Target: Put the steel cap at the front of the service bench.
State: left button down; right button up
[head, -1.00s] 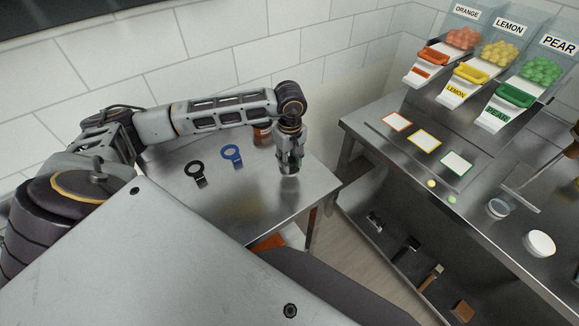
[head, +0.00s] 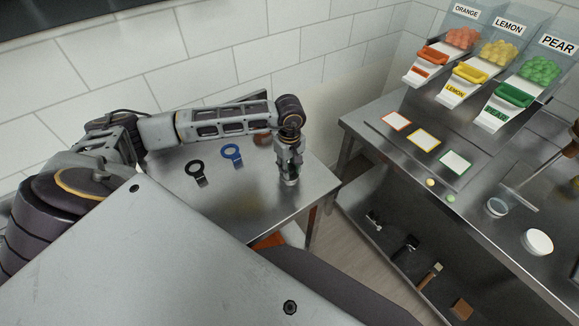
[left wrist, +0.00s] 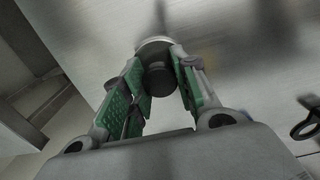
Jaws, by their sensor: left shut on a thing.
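The steel cap (left wrist: 153,42) shows in the left wrist view as a pale round disc with a dark knob between my fingers. My left gripper (head: 289,173) is shut on the cap by that knob. In the head view the cap (head: 291,181) shows as a small bright piece under the fingertips, close to the right-hand edge of the steel service bench (head: 240,207). It is low over the bench top; I cannot tell whether it touches. My fingers hide part of the cap. My right gripper is not clearly in view.
A black ring tool (head: 196,170) and a blue ring tool (head: 232,153) lie on the bench, left of the gripper. An orange-red item (head: 262,139) is partly behind my arm. Right across a gap stands a larger steel table (head: 385,147) with candy bins. Bare bench lies nearer me.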

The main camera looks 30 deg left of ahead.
aim_at(290, 167)
pick_arm(q)
jog(key=c, duration=1.1)
grip_release()
jog(key=shift+r, duration=0.1)
jog(key=shift+r, duration=0.2)
notch_tip(290, 167, up, 12)
jog(key=b, duration=0.2)
jog(key=shift+f, duration=0.2)
